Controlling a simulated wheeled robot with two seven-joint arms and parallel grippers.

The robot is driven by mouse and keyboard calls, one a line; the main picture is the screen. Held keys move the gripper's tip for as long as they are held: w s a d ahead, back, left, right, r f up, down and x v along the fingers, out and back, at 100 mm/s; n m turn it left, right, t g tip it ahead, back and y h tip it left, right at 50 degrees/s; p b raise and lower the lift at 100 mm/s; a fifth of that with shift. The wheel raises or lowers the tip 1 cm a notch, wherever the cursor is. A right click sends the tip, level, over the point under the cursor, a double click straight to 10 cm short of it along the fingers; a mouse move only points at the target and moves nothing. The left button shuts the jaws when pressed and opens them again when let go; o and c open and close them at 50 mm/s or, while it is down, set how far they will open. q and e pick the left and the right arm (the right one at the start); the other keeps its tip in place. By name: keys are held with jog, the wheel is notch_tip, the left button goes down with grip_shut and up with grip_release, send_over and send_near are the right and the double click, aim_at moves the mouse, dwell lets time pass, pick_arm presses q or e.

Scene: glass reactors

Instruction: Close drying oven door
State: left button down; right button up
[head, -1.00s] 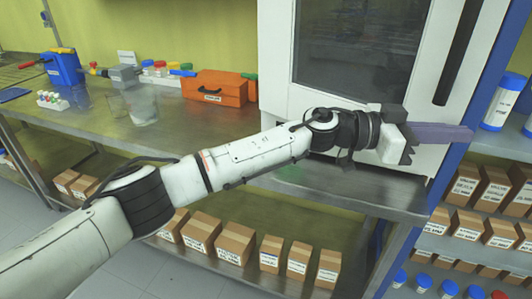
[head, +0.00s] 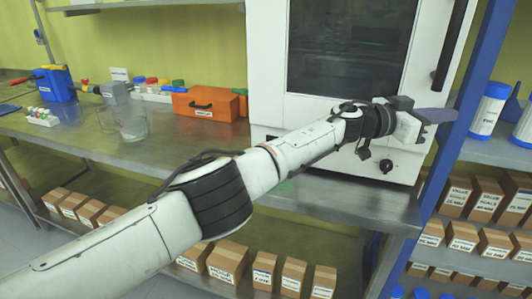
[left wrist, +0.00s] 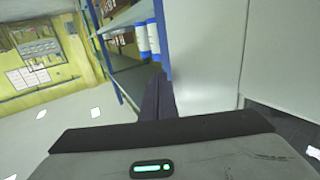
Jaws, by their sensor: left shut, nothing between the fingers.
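The drying oven (head: 268,75) is a white box on the metal bench. Its door has a dark window (head: 345,50) and a long black handle (head: 453,45) on the right. The door looks flush or nearly flush with the body; I cannot tell whether a small gap remains. My left gripper (head: 436,116) is shut and empty, across the lower right of the oven front below the handle. Its dark fingers (left wrist: 157,98) also show in the left wrist view, close beside a pale panel (left wrist: 203,60); contact is unclear. My right gripper is not in view.
A blue shelf post (head: 470,100) and shelves with white bottles (head: 488,110) and boxes stand right of the oven. An orange case (head: 208,104) and a glass beaker (head: 130,122) stand on the bench to the left. Small cartons line the lower shelf.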

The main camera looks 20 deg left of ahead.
pick_arm(q)
jog(key=shift+w, duration=0.65)
jog(key=shift+d, duration=0.1)
dwell(0.4)
